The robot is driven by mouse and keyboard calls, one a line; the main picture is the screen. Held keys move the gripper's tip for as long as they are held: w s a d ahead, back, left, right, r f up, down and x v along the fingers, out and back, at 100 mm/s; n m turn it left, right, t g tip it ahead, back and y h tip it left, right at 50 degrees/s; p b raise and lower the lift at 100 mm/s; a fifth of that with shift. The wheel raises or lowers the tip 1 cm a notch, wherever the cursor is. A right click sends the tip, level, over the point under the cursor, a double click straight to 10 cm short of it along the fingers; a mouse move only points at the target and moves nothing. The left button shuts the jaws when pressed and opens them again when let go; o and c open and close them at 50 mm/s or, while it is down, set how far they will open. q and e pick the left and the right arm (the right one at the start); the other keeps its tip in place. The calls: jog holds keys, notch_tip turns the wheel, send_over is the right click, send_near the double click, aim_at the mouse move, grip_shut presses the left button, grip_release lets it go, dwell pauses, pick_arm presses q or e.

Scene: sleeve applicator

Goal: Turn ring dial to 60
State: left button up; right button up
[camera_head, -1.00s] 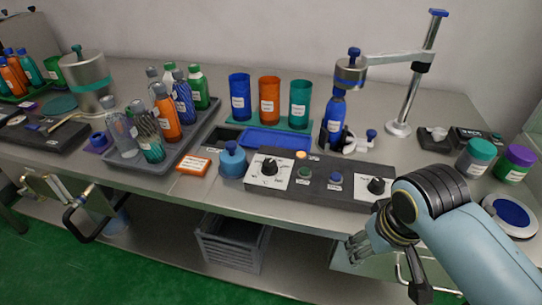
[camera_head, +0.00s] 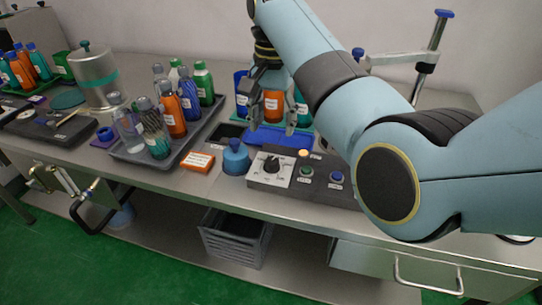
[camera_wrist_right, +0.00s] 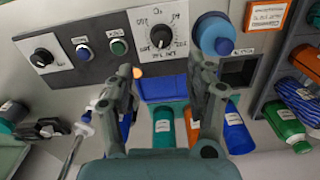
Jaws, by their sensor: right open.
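A black dial (camera_head: 271,165) on a white numbered plate (camera_head: 281,176) sits at the left end of the dark control box; it also shows in the right wrist view (camera_wrist_right: 160,37). Its exact reading is too small to tell. A second black dial (camera_wrist_right: 42,57) on a white plate shows in the right wrist view; my arm hides it in the head view. My right gripper (camera_head: 271,128) is open and empty, above the blue tray just behind the numbered dial. In the wrist view its fingers (camera_wrist_right: 163,72) point towards the dial, apart from it. My left gripper is not in view.
A blue-capped jar (camera_head: 235,157) stands beside the box's left end. Green (camera_head: 307,171) and blue (camera_head: 336,177) buttons sit right of the dial. Coloured cups (camera_head: 272,103) stand behind. A grey tray of bottles (camera_head: 183,149) and an orange box (camera_head: 197,161) lie to the left.

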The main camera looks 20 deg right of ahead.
aim_at(272, 160)
notch_tip(272, 160, down, 10)
jog(key=shift+w+a+f+b, duration=0.1)
jog(key=shift+f+b, duration=0.1)
jog(key=shift+b, duration=0.35)
jog(key=shift+c, duration=0.4)
